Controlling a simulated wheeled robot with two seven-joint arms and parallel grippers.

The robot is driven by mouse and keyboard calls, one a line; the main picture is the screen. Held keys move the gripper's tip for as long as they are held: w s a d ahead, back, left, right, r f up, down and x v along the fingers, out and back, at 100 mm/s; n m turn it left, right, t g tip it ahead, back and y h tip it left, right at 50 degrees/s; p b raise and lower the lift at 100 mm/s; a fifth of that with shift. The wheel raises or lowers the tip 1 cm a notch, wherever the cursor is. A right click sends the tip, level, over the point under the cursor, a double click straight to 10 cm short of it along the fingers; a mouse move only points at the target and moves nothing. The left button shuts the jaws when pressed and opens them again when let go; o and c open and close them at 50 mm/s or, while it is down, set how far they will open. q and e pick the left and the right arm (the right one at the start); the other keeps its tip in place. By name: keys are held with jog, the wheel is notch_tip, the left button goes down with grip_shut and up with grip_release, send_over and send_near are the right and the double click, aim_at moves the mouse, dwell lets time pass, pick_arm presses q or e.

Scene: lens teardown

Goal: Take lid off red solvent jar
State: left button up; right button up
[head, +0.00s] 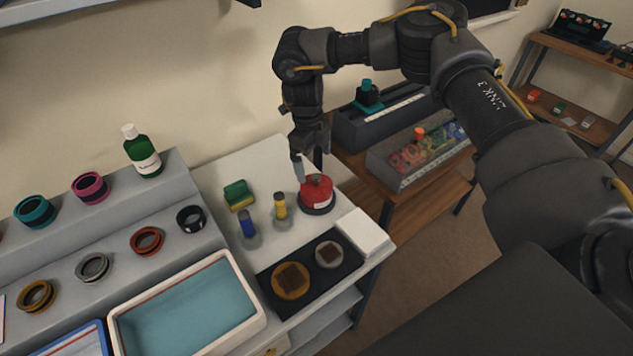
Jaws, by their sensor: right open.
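The red solvent jar (316,197) stands upright near the back right of the white worktop, with a dark band at its base. Its top is red with a small dark spot, and I cannot tell the lid's edge apart from the body. My right gripper (308,172) is open and points down just above the jar's top. One finger shows at the upper left of the jar; the other is partly hidden behind it. I cannot tell whether the fingers touch the lid. My left gripper is not in view.
Left of the jar are a yellow-topped bottle (281,206), a blue-topped bottle (247,226) and a green-yellow sponge (238,194). A white block (363,232) and a black mat (262,279) lie in front. A tray (257,318) and stepped rack (180,258) fill the left.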

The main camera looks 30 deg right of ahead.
aim_at(316, 176)
jog(key=shift+w+d+f, duration=0.1)
jog(key=shift+w+f, duration=0.1)
jog(key=shift+f, duration=0.25)
jog(key=shift+w+d+f, duration=0.1)
jog(key=shift+w+f, duration=0.1)
jog(key=shift+f, duration=0.25)
jog(key=shift+s+r, duration=0.1)
jog(key=shift+s, duration=0.4)
jog(key=f, duration=0.1)
jog(key=f+p, duration=0.1)
jog(key=f, duration=0.1)
jog(key=f+p, duration=0.1)
jog(key=f, duration=0.1)
jog(key=shift+s, duration=0.35)
jog(key=c, duration=0.9)
